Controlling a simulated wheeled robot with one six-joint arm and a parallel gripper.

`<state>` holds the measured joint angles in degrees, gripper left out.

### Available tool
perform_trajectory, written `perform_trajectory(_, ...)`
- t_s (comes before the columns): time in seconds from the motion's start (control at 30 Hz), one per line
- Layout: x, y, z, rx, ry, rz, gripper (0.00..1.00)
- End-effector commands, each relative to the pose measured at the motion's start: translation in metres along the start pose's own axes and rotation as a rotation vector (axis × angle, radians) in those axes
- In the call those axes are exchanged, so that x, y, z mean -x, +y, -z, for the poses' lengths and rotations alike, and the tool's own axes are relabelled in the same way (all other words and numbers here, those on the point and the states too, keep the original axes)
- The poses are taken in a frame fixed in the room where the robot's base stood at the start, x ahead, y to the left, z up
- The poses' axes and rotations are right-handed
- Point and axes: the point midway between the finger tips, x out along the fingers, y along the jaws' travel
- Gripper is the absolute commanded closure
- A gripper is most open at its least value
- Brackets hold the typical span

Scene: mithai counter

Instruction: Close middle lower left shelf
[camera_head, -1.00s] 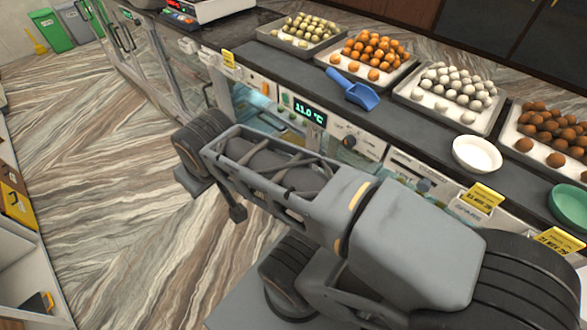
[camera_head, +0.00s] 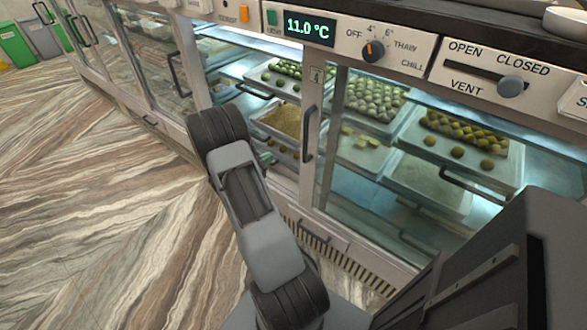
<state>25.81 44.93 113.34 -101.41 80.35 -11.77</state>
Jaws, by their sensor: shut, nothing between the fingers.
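In the head view, the glass-fronted counter has lit shelves behind its front. In the section left of the white post, an upper shelf (camera_head: 285,80) carries trays of green sweets and has a dark bar handle (camera_head: 254,91). Below it, a lower shelf holds a tray of tan crumbly sweets (camera_head: 282,121), with a dark handle (camera_head: 279,155) at its front. How far this lower shelf stands out is hard to tell. My arm rises in front of this section and hides its lower left part. My gripper cannot be made out in this view.
A vertical door handle (camera_head: 309,135) sits on the post. A control panel (camera_head: 372,48) runs above. The patterned floor (camera_head: 90,200) on the left is clear.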

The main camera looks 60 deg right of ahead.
Motion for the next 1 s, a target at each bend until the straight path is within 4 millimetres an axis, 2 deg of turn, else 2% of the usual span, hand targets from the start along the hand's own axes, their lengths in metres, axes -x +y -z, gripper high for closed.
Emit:
perform_trajectory(0.03, -0.01, -0.004, 0.035, 0.048, -0.018, -0.027, 1.0)
perform_trajectory(0.1, -0.017, -0.004, 0.057, 0.094, -0.041, -0.065, 1.0)
perform_trajectory(0.2, -0.024, -0.004, 0.078, 0.14, -0.06, -0.106, 1.0)
perform_trajectory(0.3, -0.03, -0.004, 0.089, 0.164, -0.07, -0.128, 1.0)
perform_trajectory(0.47, -0.048, -0.002, 0.092, 0.172, -0.074, -0.136, 1.0)
perform_trajectory(0.8, -0.111, 0.007, 0.088, 0.171, -0.074, -0.136, 1.0)
perform_trajectory(1.0, -0.141, 0.011, 0.086, 0.171, -0.073, -0.136, 1.0)
